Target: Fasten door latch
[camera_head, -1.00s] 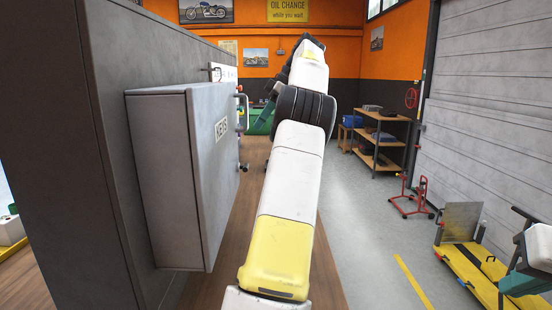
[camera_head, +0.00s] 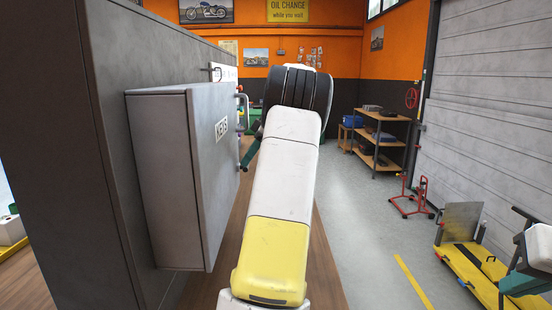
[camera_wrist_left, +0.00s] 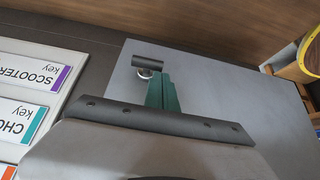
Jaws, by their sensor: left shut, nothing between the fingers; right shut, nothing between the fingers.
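The grey key box (camera_head: 172,180) with a "KEYS" label is mounted on the dark panel; its door looks shut in the head view. In the left wrist view, a dark T-shaped latch knob (camera_wrist_left: 150,61) on a short metal post stands out from a grey surface. My left gripper's green fingers (camera_wrist_left: 162,93) are shut and empty, just beside the knob; I cannot tell whether they touch it. In the head view the left gripper (camera_head: 250,153) is at the box's right edge, partly hidden by my wrist. My right gripper (camera_head: 522,280) is low at the right edge, shut and empty.
A curved handle (camera_head: 243,108) protrudes near the box's upper right edge. Key labels (camera_wrist_left: 36,75) lie left in the wrist view. A wooden surface (camera_head: 325,265) runs below my left arm. Shelves (camera_head: 380,140) and a yellow lift (camera_head: 475,265) are farther right, with open floor between.

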